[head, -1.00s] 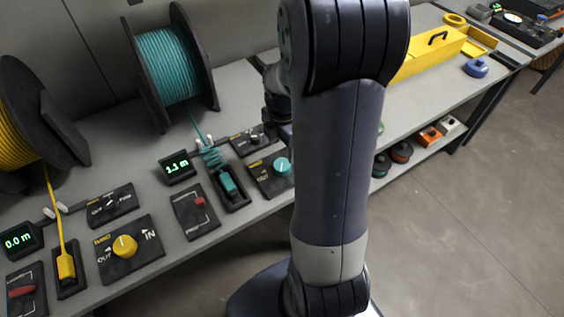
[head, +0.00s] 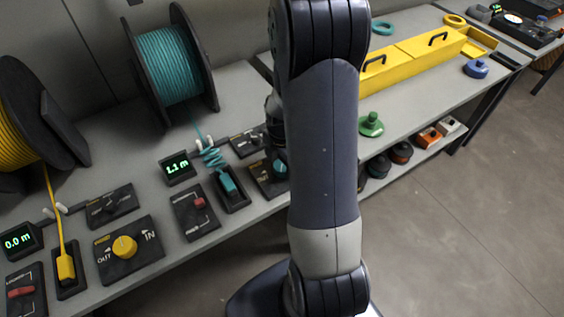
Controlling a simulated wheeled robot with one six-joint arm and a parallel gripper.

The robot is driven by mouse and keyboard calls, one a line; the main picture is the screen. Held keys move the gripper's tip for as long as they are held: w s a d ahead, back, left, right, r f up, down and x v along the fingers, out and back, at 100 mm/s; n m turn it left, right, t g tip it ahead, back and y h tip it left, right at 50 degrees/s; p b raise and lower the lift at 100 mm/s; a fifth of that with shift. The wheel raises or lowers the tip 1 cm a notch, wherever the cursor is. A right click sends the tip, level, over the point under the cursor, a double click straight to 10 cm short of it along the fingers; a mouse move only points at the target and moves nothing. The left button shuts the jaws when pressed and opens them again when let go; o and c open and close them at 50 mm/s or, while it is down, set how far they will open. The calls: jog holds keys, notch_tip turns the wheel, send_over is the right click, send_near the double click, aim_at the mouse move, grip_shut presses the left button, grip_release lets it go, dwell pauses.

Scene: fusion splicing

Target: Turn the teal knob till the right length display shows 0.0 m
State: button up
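The teal knob (head: 280,169) sits on its dark panel and is partly covered by my arm. The right length display (head: 177,167) reads 1.1 m in green. Teal cable runs from the teal spool (head: 172,66) into loose coils (head: 212,156) and a teal connector (head: 227,181) in a dark holder. My gripper (head: 276,146) is a dark shape just above and behind the teal knob. Its fingers are mostly hidden by shadow and my arm, so I cannot tell if it is open or touches the knob.
To the left are a yellow knob (head: 124,246), a display reading 0.0 m (head: 17,241) and a yellow spool (head: 22,130). A red switch panel (head: 195,212) lies left of the teal connector. A yellow case (head: 425,54) and a green object (head: 371,125) stand right of my arm.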

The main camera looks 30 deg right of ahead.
jog(key=c, duration=0.7)
jog(key=shift+m, duration=0.3)
